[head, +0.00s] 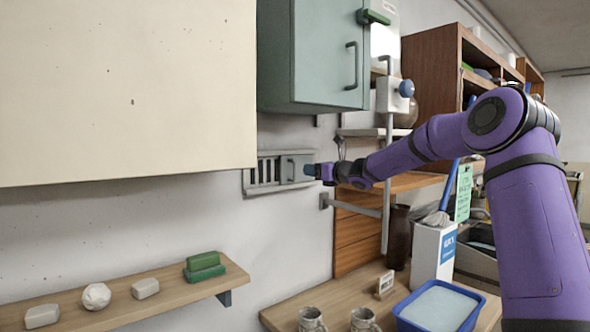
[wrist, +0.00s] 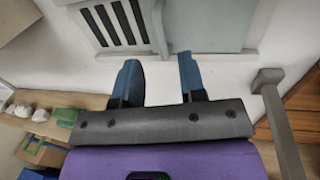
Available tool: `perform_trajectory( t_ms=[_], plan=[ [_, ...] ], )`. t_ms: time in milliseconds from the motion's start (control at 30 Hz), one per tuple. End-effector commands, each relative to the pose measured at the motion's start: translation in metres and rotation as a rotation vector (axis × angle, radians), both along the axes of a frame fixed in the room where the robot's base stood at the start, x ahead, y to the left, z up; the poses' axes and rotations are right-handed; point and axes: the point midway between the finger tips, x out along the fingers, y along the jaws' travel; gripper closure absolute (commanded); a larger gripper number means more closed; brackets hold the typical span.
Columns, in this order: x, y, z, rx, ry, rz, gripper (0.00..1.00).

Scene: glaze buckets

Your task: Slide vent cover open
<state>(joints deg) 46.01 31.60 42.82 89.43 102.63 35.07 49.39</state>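The grey vent (head: 262,174) is set in the white wall below the teal cabinet, with dark vertical slots showing in its left part. Its flat cover (head: 300,160) stands over the right part and has an upright handle (head: 291,168). In the wrist view the slots (wrist: 115,24) are at top left and the cover (wrist: 210,25) at top right, with the upright handle (wrist: 158,28) at the cover's left edge. My gripper (head: 309,170) is in front of the cover. Its two blue fingers (wrist: 158,62) are apart and empty, with the handle lying beyond the gap between them.
The teal cabinet (head: 318,55) hangs just above the vent. A wall shelf (head: 150,300) with pale lumps and green blocks is at lower left. A grey bracket bar (wrist: 280,120) is right of my gripper. Mugs and a blue tub (head: 440,308) stand on the bench below.

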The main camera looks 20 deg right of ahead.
Motion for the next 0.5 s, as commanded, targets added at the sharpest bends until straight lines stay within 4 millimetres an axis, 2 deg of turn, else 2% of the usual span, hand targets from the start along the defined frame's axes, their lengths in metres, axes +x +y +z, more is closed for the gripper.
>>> perform_trajectory(
  t_ms=[300,500],
  plan=[
    [0.049,0.029,-0.001,0.004,0.000,0.003,0.62],
    [0.066,0.037,0.000,0.002,0.000,0.001,0.62]
  ],
)
